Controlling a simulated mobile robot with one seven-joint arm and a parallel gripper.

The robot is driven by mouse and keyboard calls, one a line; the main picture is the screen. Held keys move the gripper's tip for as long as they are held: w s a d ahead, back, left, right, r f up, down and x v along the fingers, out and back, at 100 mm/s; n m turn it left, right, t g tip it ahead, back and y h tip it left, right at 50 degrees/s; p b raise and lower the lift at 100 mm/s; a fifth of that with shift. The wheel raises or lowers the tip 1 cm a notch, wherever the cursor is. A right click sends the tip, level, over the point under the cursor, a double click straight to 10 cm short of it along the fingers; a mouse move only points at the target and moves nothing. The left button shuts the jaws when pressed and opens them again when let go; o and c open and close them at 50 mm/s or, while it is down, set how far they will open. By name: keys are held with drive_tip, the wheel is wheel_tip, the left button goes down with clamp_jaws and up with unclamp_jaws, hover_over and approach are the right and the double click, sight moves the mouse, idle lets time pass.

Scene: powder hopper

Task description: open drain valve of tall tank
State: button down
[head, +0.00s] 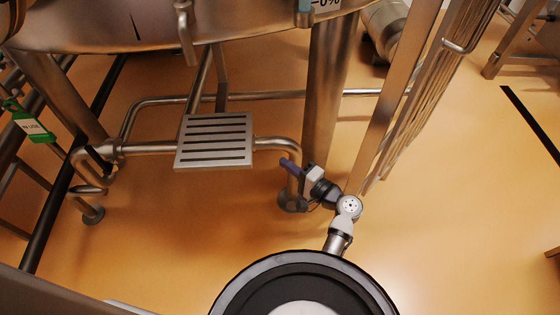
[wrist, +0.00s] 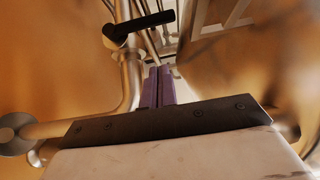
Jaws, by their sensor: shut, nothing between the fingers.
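The tall tank's rounded metal underside (head: 100,38) fills the top left of the head view. Steel piping (head: 270,143) runs beneath it. In the wrist view a black lever handle (wrist: 150,25) sits on a steel pipe (wrist: 130,75), beyond and left of my fingers. In the head view a small dark part shows on the pipework at far left; I cannot tell if it is that handle. My gripper (head: 289,163) has purple fingers beside the pipe's right-hand bend. In the wrist view its fingers (wrist: 157,84) are shut, empty and apart from the handle.
A slotted metal step plate (head: 215,142) sits over the piping, left of my gripper. A tank leg (head: 330,85) stands just behind my gripper, with a ladder-like frame (head: 420,90) to the right. A green tag (head: 30,124) hangs at far left.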

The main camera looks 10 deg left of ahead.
drive_tip(key=w+a+p, duration=0.2)
drive_tip(key=a, duration=0.8)
drive_tip(key=shift+w+a, duration=0.35)
drive_tip(key=shift+a, duration=0.05)
drive_tip(key=shift+a+r, duration=0.1)
